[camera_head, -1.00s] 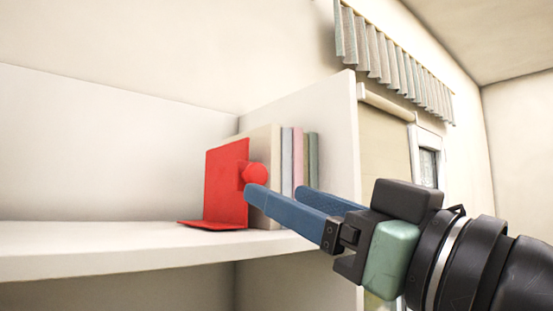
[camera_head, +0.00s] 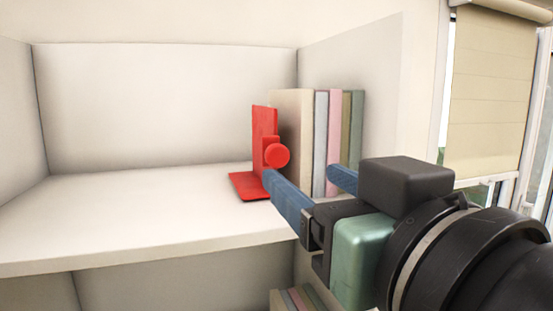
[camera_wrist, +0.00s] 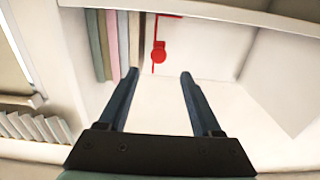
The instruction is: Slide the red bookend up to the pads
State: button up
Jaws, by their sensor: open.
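The red bookend (camera_head: 262,135) stands upright on the white shelf, its foot reaching left and a round red knob on its front. The row of upright pads (camera_head: 318,140), in cream, grey, pink, olive and green, stands just right of it. I cannot tell whether bookend and pads touch. My gripper (camera_head: 300,178) is open, its blue fingers pointing into the shelf from the front right. In the wrist view, the bookend (camera_wrist: 159,52) lies ahead of the open fingers (camera_wrist: 159,76), with the pads (camera_wrist: 112,45) to its left. The fingers appear empty.
The shelf board (camera_head: 130,215) is clear left of the bookend. A side wall (camera_head: 385,90) closes the compartment right of the pads. More upright items (camera_head: 302,298) stand on a lower shelf. A window blind (camera_head: 497,95) hangs at the right.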

aim_at(280, 158)
jog(key=x, duration=0.8)
jog(key=shift+w, duration=0.2)
jog(key=shift+d, duration=0.1)
grip_shut()
jog(key=shift+f, duration=0.1)
dwell(0.9)
